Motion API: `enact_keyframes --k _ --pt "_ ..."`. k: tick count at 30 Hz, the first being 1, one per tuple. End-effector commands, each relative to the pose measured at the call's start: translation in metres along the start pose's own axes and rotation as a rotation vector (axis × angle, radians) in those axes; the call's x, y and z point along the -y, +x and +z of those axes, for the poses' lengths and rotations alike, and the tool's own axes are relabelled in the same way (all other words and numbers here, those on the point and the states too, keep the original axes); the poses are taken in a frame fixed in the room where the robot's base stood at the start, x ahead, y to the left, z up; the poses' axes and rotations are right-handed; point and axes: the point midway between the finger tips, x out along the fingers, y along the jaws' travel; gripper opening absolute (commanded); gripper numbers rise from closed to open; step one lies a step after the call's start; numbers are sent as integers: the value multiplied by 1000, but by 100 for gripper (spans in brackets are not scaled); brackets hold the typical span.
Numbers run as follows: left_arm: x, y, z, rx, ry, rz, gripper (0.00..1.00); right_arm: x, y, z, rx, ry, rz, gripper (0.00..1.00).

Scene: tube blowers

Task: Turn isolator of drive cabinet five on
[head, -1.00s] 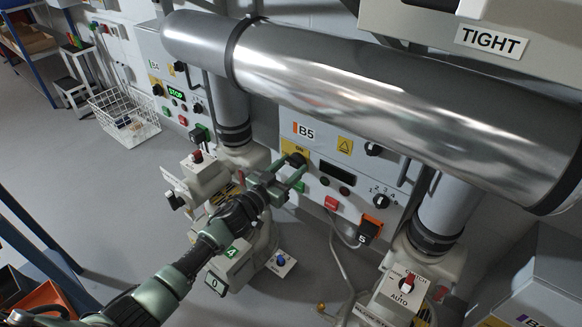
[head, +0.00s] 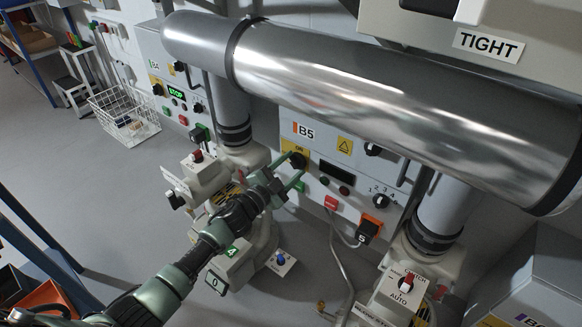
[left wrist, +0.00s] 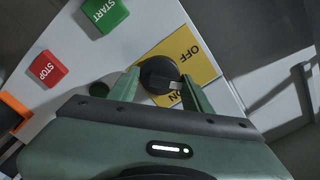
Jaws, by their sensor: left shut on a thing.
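The isolator of drive cabinet five is a round black knob on a yellow plate on the panel marked B5 (head: 306,130). In the left wrist view the knob (left wrist: 158,72) sits between the two green fingers of my left gripper (left wrist: 160,92), which is shut on it. The yellow plate (left wrist: 196,78) reads OFF and ON; a pale mark on the knob lies on the side nearer ON. In the head view the knob (head: 298,159) shows at the tips of my left gripper (head: 291,178). My right gripper is not in view.
A red STOP button (left wrist: 47,69) and a green START button (left wrist: 106,15) are beside the knob. A large metal pipe (head: 400,95) runs above the panel. A beige valve housing (head: 205,180) stands close to my left arm. A numbered selector (head: 381,201) is further right.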

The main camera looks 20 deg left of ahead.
Motion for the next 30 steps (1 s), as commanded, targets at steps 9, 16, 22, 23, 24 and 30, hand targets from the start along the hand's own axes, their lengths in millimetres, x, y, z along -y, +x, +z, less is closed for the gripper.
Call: enact_keyframes --k 9,16,22,23,24,30 --pt "-1 0 1 1 301 1 8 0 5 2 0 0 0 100" --pt "-2 0 1 0 499 1 8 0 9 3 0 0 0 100" --pt "-2 0 1 1 634 1 8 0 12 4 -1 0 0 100" --pt "-2 0 1 1 649 1 8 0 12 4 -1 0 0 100" --pt "-2 0 1 1 669 1 8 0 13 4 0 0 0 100" --pt "-1 0 1 1 739 1 8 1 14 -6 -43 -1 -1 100"
